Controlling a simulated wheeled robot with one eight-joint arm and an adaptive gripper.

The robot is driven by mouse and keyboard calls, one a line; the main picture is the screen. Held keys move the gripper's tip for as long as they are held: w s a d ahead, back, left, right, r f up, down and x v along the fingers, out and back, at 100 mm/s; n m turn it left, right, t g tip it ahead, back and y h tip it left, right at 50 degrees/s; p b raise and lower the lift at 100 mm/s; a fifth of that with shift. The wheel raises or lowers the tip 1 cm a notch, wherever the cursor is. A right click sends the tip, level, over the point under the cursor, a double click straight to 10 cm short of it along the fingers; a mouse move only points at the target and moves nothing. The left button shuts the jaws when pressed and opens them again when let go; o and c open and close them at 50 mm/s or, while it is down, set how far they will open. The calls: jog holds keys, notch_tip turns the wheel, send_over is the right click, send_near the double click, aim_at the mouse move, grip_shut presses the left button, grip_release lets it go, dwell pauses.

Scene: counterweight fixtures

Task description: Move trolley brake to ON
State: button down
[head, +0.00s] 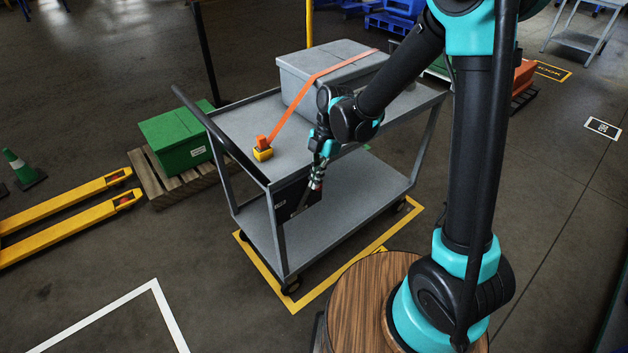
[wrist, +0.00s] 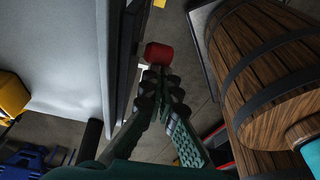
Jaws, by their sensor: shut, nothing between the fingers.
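The grey two-shelf trolley (head: 230,125) stands on the floor inside a yellow outline. A dark panel (head: 290,199) with a small pale label is fixed at its near side, between the shelves. In the wrist view a red knob (wrist: 158,54), which looks like the brake handle, is just beyond the fingertips; I cannot tell whether they touch it. My gripper (head: 317,183) points down in front of the panel, and the wrist view shows its fingers (wrist: 159,79) close together and empty. The gripper partly hides the panel, and the brake's setting cannot be read.
A grey bin (head: 335,62) sits on the top shelf under an orange strap (head: 310,85), with a yellow and orange buckle (head: 263,149). A green crate (head: 175,140) on a pallet and yellow forks (head: 70,220) are to the left. Floor at the front left is open.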

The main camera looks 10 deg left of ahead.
jog(key=shift+w+d+f, duration=0.2)
jog(key=shift+w+d, duration=0.3)
jog(key=shift+w, duration=0.1)
jog(key=shift+w+r, duration=0.1)
jog(key=shift+r, duration=0.2)
jog(key=s+v, duration=0.1)
jog(key=v, duration=1)
jog(key=shift+a+r, duration=0.35)
jog(key=s+d+f+m+t, duration=0.2)
jog(key=d+f+m, duration=0.1)
jog(key=d+m, duration=0.6)
jog(key=s+d+f+m+t+h, duration=0.1)
jog(key=s+d+f+m+t, duration=0.1)
jog(key=d+m, duration=0.8)
jog(key=s+d+f+m+t, duration=0.2)
jog(key=s+d+f+m, duration=0.1)
jog(key=d+m, duration=0.6)
jog(key=shift+s+d+f+m+t+h, duration=0.35)
jog(key=shift+s+d+h, duration=0.1)
jog(key=shift+s, duration=0.3)
